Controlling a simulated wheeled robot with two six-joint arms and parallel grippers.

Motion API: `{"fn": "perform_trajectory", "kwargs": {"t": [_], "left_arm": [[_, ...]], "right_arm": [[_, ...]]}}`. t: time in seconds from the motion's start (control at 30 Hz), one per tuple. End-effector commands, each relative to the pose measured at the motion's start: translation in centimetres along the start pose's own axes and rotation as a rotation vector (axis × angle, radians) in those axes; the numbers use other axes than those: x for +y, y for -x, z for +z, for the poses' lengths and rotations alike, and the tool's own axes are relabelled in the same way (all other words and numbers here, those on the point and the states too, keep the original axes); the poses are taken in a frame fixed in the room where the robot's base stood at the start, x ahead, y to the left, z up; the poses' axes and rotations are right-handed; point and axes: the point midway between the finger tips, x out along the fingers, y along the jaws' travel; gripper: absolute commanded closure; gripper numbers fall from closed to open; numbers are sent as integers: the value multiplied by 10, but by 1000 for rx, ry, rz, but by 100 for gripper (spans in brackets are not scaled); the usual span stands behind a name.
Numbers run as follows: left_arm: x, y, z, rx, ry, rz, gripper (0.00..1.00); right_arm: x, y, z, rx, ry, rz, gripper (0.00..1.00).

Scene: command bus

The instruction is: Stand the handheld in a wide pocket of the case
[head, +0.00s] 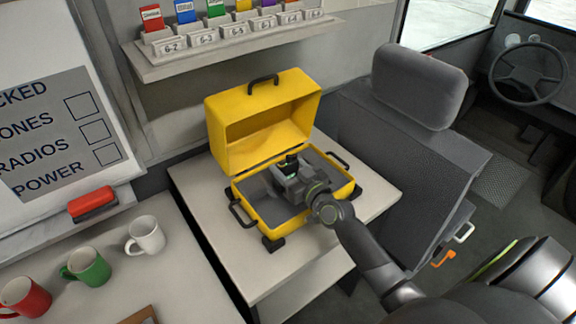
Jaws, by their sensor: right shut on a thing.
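The yellow case (222,131) stands open on a small pale table, its lid tilted back. Its inside is lined with dark grey foam (262,201). My right gripper (291,169) reaches into the case from the lower right and is shut on the handheld (291,159), a small dark thing with a little green on it. Most of the handheld is hidden by the gripper. I cannot tell whether its lower end sits in a pocket or is above the foam. The pockets are hard to make out. My left gripper is not in view.
The small table (245,262) has free room in front of the case. A white mug (145,235), a green mug (86,266) and a red mug (24,297) stand on the left counter. A grey seat (412,130) is close on the right. A shelf (235,37) with labelled holders is above.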

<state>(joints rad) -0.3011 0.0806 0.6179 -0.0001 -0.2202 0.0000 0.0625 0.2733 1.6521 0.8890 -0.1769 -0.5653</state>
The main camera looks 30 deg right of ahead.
Motion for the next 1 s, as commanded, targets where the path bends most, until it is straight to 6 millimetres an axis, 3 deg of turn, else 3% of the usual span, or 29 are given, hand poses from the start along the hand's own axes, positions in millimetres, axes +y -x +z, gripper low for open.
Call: {"fn": "perform_trajectory", "kwargs": {"t": [0.8,0.83,1.0], "left_arm": [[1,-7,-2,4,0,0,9],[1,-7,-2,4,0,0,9],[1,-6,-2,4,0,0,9]], "right_arm": [[0,-2,1,13,7,0,79],[0,-2,0,13,6,0,43],[0,-2,0,13,6,0,21]]}}
